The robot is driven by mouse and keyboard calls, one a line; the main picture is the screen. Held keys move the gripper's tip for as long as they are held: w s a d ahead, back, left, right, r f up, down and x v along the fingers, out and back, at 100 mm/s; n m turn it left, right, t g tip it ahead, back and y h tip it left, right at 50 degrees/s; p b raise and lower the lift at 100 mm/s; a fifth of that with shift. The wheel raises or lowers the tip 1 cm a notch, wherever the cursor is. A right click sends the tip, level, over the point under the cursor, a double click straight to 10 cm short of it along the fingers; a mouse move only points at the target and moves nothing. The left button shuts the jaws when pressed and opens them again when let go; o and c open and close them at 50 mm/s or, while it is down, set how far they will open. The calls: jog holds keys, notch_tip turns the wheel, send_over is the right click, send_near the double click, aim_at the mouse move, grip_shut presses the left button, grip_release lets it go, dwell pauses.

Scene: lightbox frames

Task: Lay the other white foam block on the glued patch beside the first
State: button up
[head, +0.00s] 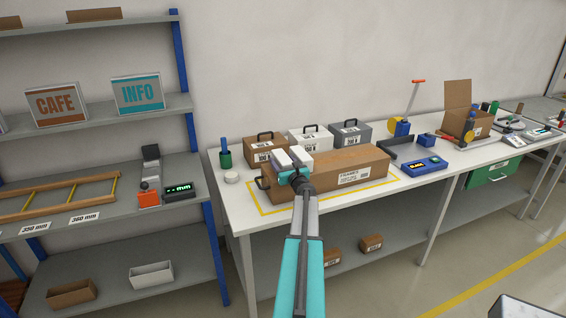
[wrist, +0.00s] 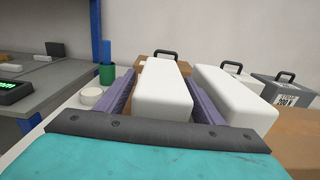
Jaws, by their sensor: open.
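Two white foam blocks sit side by side at the left end of the long brown case labelled FRAMES (head: 345,167). In the wrist view the left block (wrist: 162,98) lies between my open purple-padded fingers, and the right block (wrist: 237,97) lies just outside the right finger. My gripper (head: 292,161) is low over the case's left end, its fingers on either side of the left block. In the head view it partly covers both blocks. I cannot make out the glue under or beside the blocks, and contact between the pads and the left block is not clear.
Brown, white and grey handled cases (head: 351,133) stand behind the long case. A green cup (head: 225,160) and white round pot (head: 231,177) are at the bench's left end. Shelving (head: 100,203) stands left.

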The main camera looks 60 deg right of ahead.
jog(key=b+v, duration=0.3)
jog(key=v, duration=0.8)
jog(key=shift+s+a, duration=0.25)
jog(key=shift+s, duration=0.05)
dwell(0.8)
jog(key=shift+f, duration=0.1)
